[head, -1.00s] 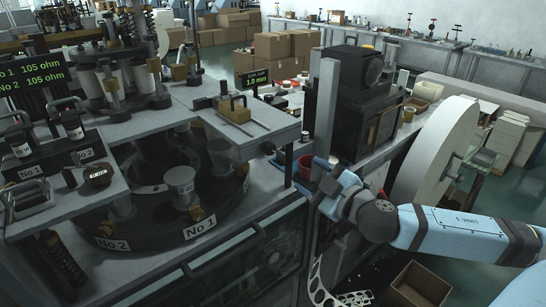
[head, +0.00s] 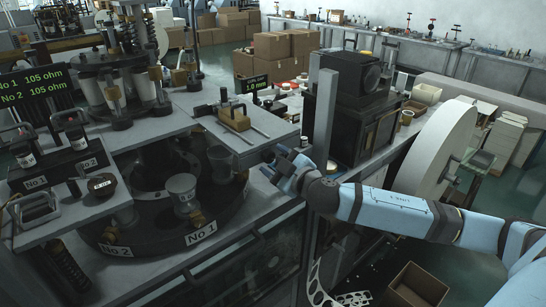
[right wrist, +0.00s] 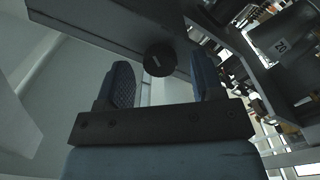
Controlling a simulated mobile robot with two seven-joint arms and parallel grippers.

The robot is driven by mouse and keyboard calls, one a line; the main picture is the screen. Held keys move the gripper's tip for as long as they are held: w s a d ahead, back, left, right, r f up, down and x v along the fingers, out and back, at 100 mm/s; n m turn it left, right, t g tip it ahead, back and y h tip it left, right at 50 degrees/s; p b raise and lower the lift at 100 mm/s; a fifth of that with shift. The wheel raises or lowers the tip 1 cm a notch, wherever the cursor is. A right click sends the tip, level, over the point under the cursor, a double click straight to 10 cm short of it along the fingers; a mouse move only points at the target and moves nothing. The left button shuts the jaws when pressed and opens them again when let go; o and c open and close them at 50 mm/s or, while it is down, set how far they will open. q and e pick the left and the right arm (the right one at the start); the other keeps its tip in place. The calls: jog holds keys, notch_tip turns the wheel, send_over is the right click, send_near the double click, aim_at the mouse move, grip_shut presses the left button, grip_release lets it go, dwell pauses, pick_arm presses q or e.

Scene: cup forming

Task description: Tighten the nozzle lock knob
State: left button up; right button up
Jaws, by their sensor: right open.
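A round black knob (right wrist: 159,60) with a pale mark on its face shows in the right wrist view. It sits at a grey beam or panel (right wrist: 110,28) and appears between my fingers, a little beyond them; I see no contact. My right gripper (right wrist: 162,84) is open, one dark ridged finger on each side of the knob. In the head view my right gripper (head: 273,170) is beside the right end of the machine's grey top (head: 262,133), just below its edge. I cannot make out the knob there. My left gripper is not in view.
A small display (head: 256,83) reads 1.0 mm above a brass-coloured block with a handle (head: 234,119). Metal cups (head: 181,189) stand on a dark round turntable below. A grey post (head: 323,120) and a black box-shaped machine (head: 350,105) stand close to my right arm.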

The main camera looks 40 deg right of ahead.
jog(key=shift+w, duration=0.5)
jog(key=c, duration=0.9)
jog(key=shift+a, duration=0.1)
